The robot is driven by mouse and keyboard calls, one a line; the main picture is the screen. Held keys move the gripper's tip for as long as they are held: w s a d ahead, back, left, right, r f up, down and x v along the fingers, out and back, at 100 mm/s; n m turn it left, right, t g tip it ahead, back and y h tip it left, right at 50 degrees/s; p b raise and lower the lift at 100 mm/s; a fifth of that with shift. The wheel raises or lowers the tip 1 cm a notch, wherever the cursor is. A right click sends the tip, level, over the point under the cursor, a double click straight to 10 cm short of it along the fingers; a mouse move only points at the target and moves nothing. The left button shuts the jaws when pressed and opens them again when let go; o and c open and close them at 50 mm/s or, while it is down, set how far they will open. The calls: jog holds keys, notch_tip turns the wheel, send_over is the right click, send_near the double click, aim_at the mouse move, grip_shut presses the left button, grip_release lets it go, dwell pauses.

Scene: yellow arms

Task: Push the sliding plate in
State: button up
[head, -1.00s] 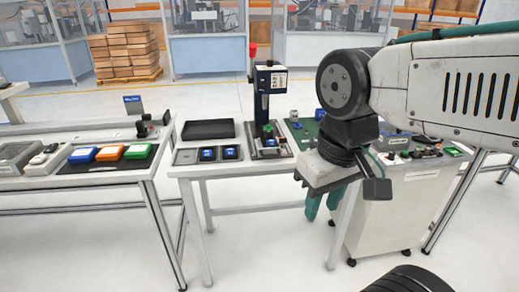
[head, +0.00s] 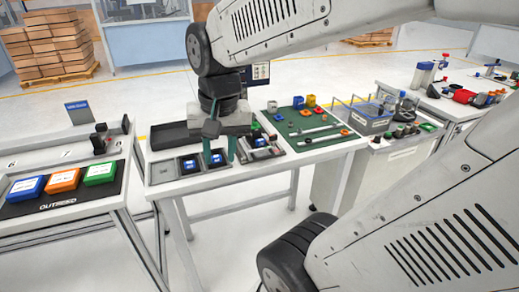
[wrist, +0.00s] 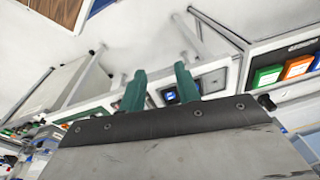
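My gripper (head: 219,157) is above the small white table (head: 215,181) in the head view, pointing down. Its two teal fingers are apart with nothing between them; they also show in the wrist view (wrist: 160,78). The press machine (head: 261,74) stands behind my gripper and arm, which hide most of it. Part of its base (head: 262,153) shows just right of the fingers. The sliding plate cannot be made out clearly there. The gripper looks apart from the base, but the height gap cannot be judged.
Dark trays with blue parts (head: 189,164) lie left of the fingers. A black bin (head: 174,135) is behind them. A green mat (head: 305,126) with coloured parts lies right of the press. A left bench (head: 105,206) holds blue, orange and green boxes.

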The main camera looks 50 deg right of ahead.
jog(key=w+d+f+m, duration=0.3)
jog(key=w+d+m, duration=0.3)
jog(key=d, duration=0.4)
jog(key=m, duration=1)
send_near(266, 157)
jog(key=shift+h, duration=0.4)
jog(key=f, duration=0.3)
jog(key=w+f, duration=0.1)
jog(key=f, duration=0.2)
jog(key=shift+w+f, duration=0.15)
jog(key=shift+f, duration=0.25)
jog(key=shift+d+f, duration=0.1)
jog(key=shift+f, duration=0.3)
jog(key=shift+w, duration=0.1)
grip_shut()
